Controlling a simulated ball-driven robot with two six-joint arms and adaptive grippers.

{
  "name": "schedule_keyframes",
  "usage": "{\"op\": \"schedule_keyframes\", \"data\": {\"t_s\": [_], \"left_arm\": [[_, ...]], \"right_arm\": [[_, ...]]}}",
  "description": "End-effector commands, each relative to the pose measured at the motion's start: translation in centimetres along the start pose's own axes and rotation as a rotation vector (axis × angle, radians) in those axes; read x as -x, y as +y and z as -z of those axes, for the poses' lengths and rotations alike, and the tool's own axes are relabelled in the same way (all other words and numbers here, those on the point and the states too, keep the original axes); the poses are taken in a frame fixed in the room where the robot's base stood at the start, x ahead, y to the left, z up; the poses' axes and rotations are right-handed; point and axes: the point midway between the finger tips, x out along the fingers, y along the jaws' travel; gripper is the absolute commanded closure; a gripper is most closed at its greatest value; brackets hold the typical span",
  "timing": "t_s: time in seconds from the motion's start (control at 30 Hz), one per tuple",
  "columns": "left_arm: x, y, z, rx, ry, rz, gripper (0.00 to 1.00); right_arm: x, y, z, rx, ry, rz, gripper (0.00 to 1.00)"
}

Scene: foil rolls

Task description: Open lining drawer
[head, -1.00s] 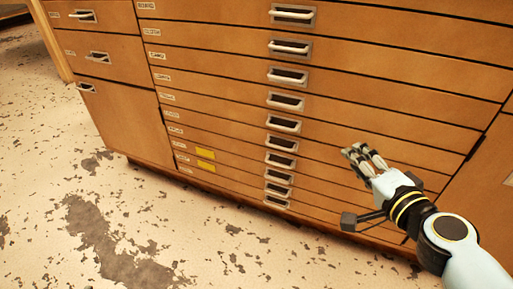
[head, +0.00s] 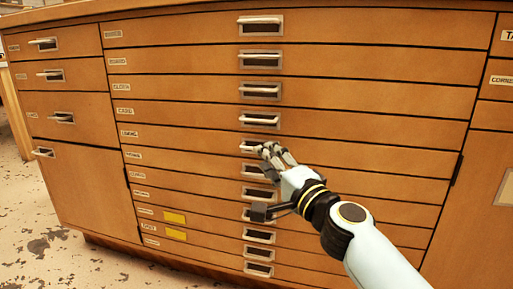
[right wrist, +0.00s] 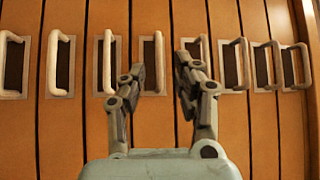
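A wide wooden cabinet holds a stack of shallow drawers, each with a small label at its left and a metal pull handle. The labels are too blurred to tell surely which is the lining drawer. My right gripper (head: 270,150) is in front of the fifth drawer from the top (head: 190,139), partly covering its handle (head: 247,146). In the right wrist view, my right gripper (right wrist: 161,70) is open, with one handle (right wrist: 159,62) showing between its fingertips. I cannot tell whether it touches. All drawers look shut. My left gripper is out of view.
Deeper drawers (head: 75,75) with handles stand at the left of the stack, and more labelled fronts (head: 497,100) at the right. Two yellow labels (head: 174,217) mark lower drawers. The worn floor (head: 35,225) is clear at the lower left.

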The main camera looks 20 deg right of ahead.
Motion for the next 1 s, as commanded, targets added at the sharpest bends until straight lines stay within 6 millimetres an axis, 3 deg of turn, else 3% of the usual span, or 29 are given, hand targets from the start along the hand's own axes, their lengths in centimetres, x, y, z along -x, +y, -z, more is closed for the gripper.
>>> {"op": "schedule_keyframes", "data": {"t_s": [0.1,0.23,0.63,0.87,1.0], "left_arm": [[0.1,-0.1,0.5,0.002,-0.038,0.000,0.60],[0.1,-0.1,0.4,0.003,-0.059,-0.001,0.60],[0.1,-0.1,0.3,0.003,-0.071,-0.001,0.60],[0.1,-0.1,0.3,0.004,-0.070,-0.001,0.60],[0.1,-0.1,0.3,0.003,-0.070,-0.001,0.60]], "right_arm": [[-2.3,-0.2,0.0,0.000,0.000,0.002,0.68],[-3.9,0.1,0.0,0.000,0.000,-0.001,0.68],[-4.7,0.2,0.0,0.001,0.000,-0.003,0.68],[-4.7,0.2,0.0,0.001,0.000,-0.003,0.99],[-4.7,0.2,0.0,0.001,0.000,-0.003,1.00]]}}
